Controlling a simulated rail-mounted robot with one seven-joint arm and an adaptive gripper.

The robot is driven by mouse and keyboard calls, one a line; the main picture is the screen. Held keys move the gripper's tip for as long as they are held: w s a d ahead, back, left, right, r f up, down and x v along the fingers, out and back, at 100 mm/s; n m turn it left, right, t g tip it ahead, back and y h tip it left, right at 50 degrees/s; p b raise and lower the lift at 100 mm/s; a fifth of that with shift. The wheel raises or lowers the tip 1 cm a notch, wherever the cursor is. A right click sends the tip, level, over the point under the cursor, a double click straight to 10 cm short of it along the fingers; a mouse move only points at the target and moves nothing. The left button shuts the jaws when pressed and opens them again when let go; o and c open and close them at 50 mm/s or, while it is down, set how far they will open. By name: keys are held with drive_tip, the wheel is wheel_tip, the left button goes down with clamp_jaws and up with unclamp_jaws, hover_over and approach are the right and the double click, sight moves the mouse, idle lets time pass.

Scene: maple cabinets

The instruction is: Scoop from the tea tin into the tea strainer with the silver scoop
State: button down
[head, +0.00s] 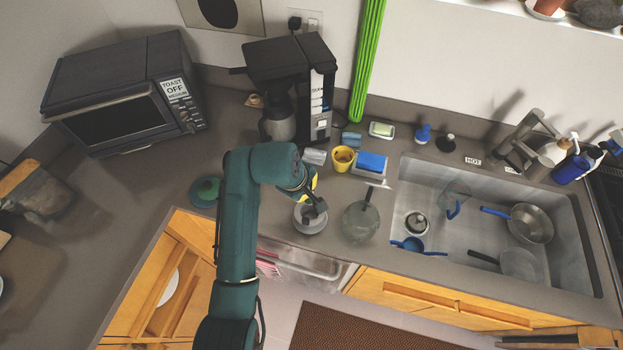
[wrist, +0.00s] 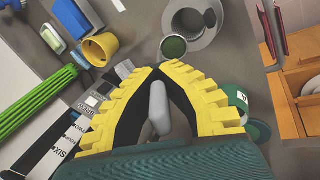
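My gripper (wrist: 156,72), with yellow ridged fingers, is shut on the grey handle of the silver scoop (wrist: 158,108). The scoop's round bowl, just beyond the fingertips, shows dark green contents. Close beside it in the wrist view is the grey, round tea strainer (wrist: 216,40) with a dark opening. In the head view my gripper (head: 310,196) hangs above the strainer (head: 300,224) at the counter's front edge. I cannot tell the exact height between them. The green tea tin (head: 205,190) stands on the counter to the left; it also shows in the wrist view (wrist: 238,98), partly behind a finger.
A glass pot (head: 360,222) stands right of the strainer. A yellow cup (head: 342,160) and blue sponge (head: 371,162) are behind. The coffee maker (head: 290,65) and toaster oven (head: 125,95) stand at the back.

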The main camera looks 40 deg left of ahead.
drive_tip(key=s+f+t+b, duration=0.1)
drive_tip(key=t, duration=0.1)
drive_tip(key=s+t+b, duration=0.1)
drive_tip(key=t, duration=0.1)
drive_tip(key=s+f+t+y+b, duration=0.1)
drive_tip(key=s+t, duration=0.1)
drive_tip(key=shift+d+f+b, duration=0.3)
drive_tip(key=shift+d, duration=0.1)
drive_tip(key=t+b, duration=0.1)
drive_tip(key=b, duration=0.1)
drive_tip(key=s+b, duration=0.1)
drive_tip(key=b, duration=0.1)
drive_tip(key=shift+d+f+t, duration=0.1)
drive_tip(key=shift+f+t, duration=0.15)
drive_tip(key=shift+t, duration=0.15)
drive_tip(key=shift+r, duration=0.1)
idle(0.9)
